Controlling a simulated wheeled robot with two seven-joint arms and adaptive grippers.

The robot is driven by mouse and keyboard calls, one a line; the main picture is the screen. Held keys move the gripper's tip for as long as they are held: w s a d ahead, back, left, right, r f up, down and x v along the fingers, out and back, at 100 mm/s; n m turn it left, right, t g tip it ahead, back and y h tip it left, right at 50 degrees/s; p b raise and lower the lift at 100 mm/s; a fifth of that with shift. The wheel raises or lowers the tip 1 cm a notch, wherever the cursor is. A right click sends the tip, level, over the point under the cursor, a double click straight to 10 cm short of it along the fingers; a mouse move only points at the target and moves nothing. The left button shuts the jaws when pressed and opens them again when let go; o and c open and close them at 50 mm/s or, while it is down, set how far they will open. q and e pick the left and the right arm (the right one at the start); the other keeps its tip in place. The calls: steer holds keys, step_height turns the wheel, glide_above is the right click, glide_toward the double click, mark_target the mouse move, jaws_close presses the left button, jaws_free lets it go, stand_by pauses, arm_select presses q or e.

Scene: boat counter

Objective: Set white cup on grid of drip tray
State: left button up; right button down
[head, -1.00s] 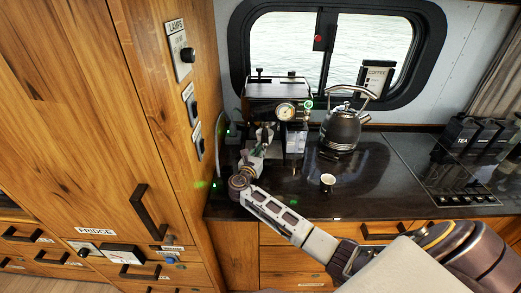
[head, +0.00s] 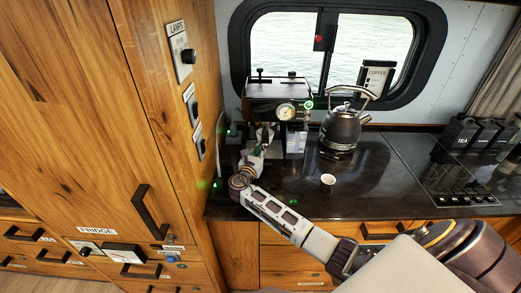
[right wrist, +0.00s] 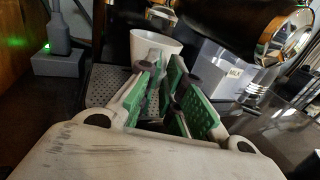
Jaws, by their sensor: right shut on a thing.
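The white cup (right wrist: 155,47) shows in the right wrist view, just beyond my green-padded fingertips. It is upright over the drip tray's perforated grid (right wrist: 108,86); I cannot tell whether its base touches the grid. My right gripper (right wrist: 168,85) is shut on the cup's near side, with the fingers hiding its lower part. In the head view my right gripper (head: 263,143) reaches in under the front of the coffee machine (head: 278,95), and the cup there is mostly hidden. My left gripper is not in view.
A kettle (head: 341,130) and a clear milk container (right wrist: 221,66) stand right of the grid. The wooden cabinet wall (head: 170,110) is close on the left.

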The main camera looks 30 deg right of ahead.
steer(key=shift+f, duration=0.35)
stand_by(0.8)
steer(key=c, duration=1.5)
jaws_free()
steer(key=shift+s+a, duration=0.1)
steer(key=shift+a, duration=0.05)
steer(key=v, duration=1.1)
steer(key=shift+s+a, duration=0.2)
steer(key=shift+s, duration=0.1)
